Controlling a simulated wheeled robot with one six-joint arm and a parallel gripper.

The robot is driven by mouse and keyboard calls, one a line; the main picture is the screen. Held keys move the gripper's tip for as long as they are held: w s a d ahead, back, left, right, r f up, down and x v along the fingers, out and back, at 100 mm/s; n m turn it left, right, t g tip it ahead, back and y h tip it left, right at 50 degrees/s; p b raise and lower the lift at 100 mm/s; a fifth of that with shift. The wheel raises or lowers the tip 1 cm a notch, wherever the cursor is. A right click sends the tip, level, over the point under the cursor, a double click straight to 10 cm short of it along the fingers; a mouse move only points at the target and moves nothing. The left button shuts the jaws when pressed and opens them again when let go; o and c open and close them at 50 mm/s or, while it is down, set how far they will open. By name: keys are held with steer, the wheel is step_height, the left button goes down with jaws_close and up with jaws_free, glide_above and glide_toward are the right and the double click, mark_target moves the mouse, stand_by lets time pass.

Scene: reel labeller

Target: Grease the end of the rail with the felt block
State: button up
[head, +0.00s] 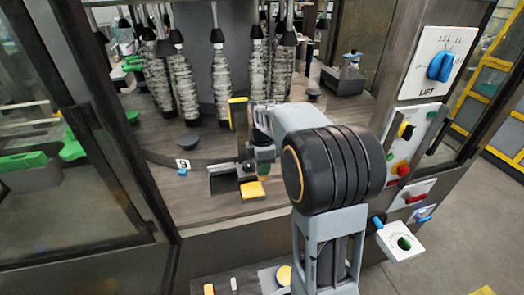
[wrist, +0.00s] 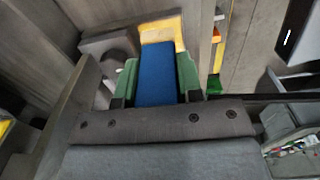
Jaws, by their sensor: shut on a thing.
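My gripper (wrist: 154,80) is shut on a blue block (wrist: 156,72), which sits between its two green finger pads. A pale yellow piece (wrist: 163,34), apparently the felt, shows at the far end of the blue block. A grey part with a rounded edge (wrist: 107,45) lies just left of the yellow piece; I cannot tell whether they touch or whether it is the rail. In the head view my gripper (head: 262,158) is low over the machine deck, with a yellow block (head: 252,189) just below it. The rail's end is not clearly made out.
A dark plate (head: 222,181) and a number 9 tag (head: 183,163) lie left of my gripper. An upright yellow-faced post (head: 238,113) stands close behind. Wrapped spindles (head: 186,92) hang behind. A control panel with a blue LIFT knob (head: 440,67) is at right.

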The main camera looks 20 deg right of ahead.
steer(key=shift+r+p, duration=0.7)
steer(key=shift+r, duration=0.5)
steer(key=shift+f, duration=0.15)
